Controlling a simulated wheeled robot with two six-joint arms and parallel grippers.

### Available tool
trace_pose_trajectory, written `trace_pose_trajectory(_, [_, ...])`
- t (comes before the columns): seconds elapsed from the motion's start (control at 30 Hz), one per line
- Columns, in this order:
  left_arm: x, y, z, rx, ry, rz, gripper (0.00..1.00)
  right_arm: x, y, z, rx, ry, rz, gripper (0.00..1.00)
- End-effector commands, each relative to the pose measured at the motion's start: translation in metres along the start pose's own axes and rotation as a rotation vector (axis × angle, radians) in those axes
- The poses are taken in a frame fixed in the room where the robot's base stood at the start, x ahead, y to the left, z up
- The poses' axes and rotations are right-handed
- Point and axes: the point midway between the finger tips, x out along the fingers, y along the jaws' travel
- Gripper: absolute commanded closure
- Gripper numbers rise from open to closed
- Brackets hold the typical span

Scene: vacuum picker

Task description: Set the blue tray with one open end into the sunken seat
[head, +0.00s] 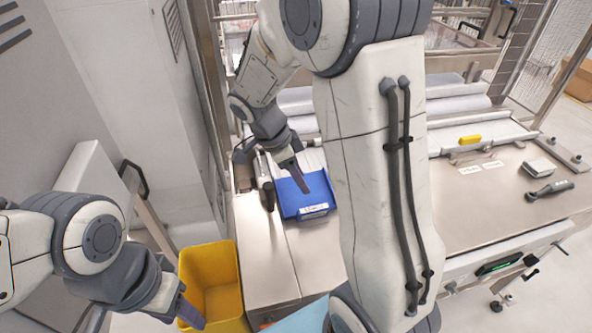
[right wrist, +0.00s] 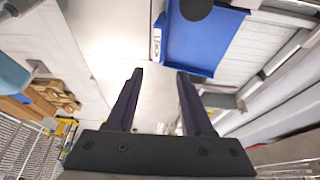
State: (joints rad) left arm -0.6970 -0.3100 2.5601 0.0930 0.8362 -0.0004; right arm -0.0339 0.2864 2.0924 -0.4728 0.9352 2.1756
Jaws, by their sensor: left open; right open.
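The blue tray (head: 288,204) rests at the far part of the metal counter in the head view, with a white label on its near side. It also shows at the top of the right wrist view (right wrist: 205,45), partly cut off by the frame edge. My right gripper (head: 304,188) reaches over the tray from behind; in its wrist view the fingers (right wrist: 160,72) are apart with nothing between them, the right fingertip near the tray's edge. My left gripper (head: 190,312) is open and empty beside the yellow bin. I cannot make out the sunken seat; my right arm hides part of the counter.
A yellow bin (head: 212,280) stands left of the counter (head: 262,245). A light blue item (head: 302,318) lies at the bottom edge. On the right worktop are a yellow block (head: 470,140), a dark handheld tool (head: 550,189) and a small pale box (head: 538,167). Pale rollers lie behind.

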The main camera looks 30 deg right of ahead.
Motion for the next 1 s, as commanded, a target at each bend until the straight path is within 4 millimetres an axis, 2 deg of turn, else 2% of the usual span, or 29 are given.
trace_pose_trajectory(0.1, [0.001, 0.000, 0.000, 0.000, 0.000, 0.000, 0.50, -0.016, -0.001, 0.001, 0.000, -0.001, -0.003, 0.48])
trace_pose_trajectory(0.33, [0.001, 0.000, 0.000, 0.000, 0.000, 0.000, 0.50, -0.026, 0.001, 0.001, -0.011, -0.002, -0.001, 0.48])
trace_pose_trajectory(0.47, [0.001, 0.000, 0.000, 0.000, 0.000, 0.000, 0.50, -0.035, 0.013, 0.016, -0.158, -0.031, -0.016, 0.48])
trace_pose_trajectory(0.57, [0.001, 0.000, 0.000, 0.000, 0.000, 0.000, 0.50, -0.048, 0.036, 0.039, -0.419, -0.080, -0.048, 0.48])
trace_pose_trajectory(0.8, [0.001, 0.000, 0.000, 0.000, 0.000, 0.000, 0.50, -0.078, 0.119, 0.095, -1.261, -0.198, -0.205, 0.48])
trace_pose_trajectory(1.0, [0.001, 0.000, 0.000, 0.000, 0.000, 0.000, 0.50, -0.088, 0.189, 0.121, -1.916, -0.242, -0.392, 0.48])
